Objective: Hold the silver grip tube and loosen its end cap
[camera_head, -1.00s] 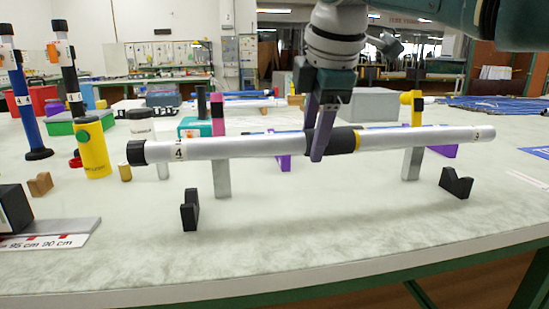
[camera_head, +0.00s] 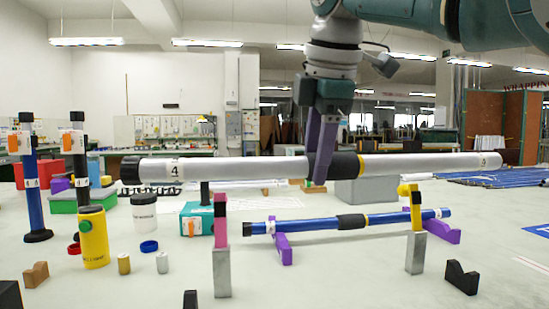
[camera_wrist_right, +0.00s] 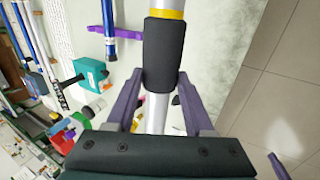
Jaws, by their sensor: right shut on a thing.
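The silver grip tube (camera_head: 245,169) hangs level above the two stands, clear of them. It has a black end cap (camera_head: 130,169) at its left end, a label "4" near that cap, and a black grip sleeve (camera_head: 345,165) with a yellow ring. My right gripper (camera_head: 318,165) comes down from above and is shut on the tube at the left edge of the sleeve. In the right wrist view the tube (camera_wrist_right: 154,112) passes between the purple fingers. My left gripper is not in view.
Below the tube stand a pink-topped post (camera_head: 220,225) and a yellow-topped post (camera_head: 411,200). A blue tube (camera_head: 300,225) lies on purple rests behind. A yellow bottle (camera_head: 94,238), a white jar (camera_head: 144,215) and small cylinders stand at left. A black V-block (camera_head: 461,278) sits at right.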

